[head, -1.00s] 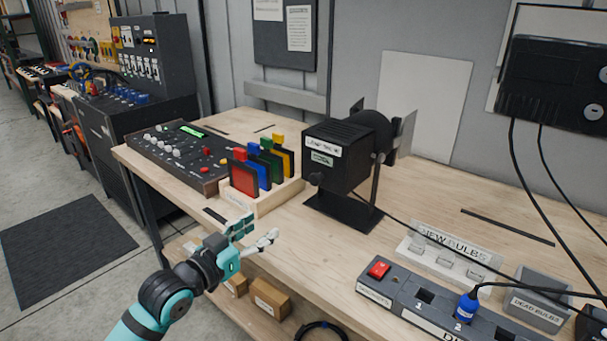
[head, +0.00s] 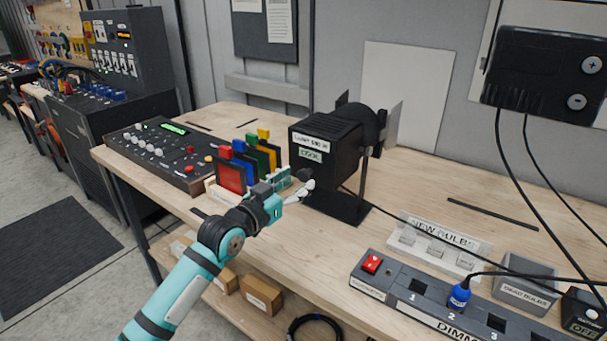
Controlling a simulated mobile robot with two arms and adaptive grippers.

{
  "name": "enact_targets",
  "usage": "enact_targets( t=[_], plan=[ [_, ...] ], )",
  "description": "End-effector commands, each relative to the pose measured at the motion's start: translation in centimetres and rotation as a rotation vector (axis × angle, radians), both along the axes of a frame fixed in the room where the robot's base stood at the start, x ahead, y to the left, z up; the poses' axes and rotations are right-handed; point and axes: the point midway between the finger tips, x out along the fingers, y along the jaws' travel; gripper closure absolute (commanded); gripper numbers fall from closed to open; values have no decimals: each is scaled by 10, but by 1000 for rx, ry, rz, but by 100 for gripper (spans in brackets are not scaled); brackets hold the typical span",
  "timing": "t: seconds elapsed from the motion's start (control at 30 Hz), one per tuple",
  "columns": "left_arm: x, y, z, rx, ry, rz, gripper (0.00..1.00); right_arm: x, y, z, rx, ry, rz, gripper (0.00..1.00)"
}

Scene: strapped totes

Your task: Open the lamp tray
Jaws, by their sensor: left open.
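The black stage lamp (head: 328,150) stands on its dark base plate on the workbench, with its labelled end towards me. The upper label is hard to read; the lower green one appears to say COOL. A small dark knob (head: 304,174) sits low on that end, and the tray shows no visible gap. My left gripper (head: 293,184) is open and empty, with its fingertips close to the knob. I cannot tell whether they touch it. My right gripper is out of view.
Coloured gel frames (head: 231,178) in a wooden holder stand just left of my gripper. A control desk (head: 163,150) is farther left. The new bulbs rack (head: 437,246), dimmer strip (head: 400,293) and dead bulbs box (head: 526,278) are at right. A cable runs from the lamp across the bench.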

Motion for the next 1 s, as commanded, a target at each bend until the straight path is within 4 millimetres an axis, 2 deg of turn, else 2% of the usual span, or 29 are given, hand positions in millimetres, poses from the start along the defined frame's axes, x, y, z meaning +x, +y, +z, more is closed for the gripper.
enact_targets(
  t=[0.2, 0.6, 0.67, 1.0],
  plan=[
    [23, -17, 0, 0, 0, -1, 48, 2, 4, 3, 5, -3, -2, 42],
    [29, -21, 0, 0, 0, 0, 48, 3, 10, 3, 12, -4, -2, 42],
    [29, -21, 0, 0, 0, 0, 55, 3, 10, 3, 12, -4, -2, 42],
    [28, -21, 0, 0, 0, 0, 99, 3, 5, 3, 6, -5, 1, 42]
  ],
)
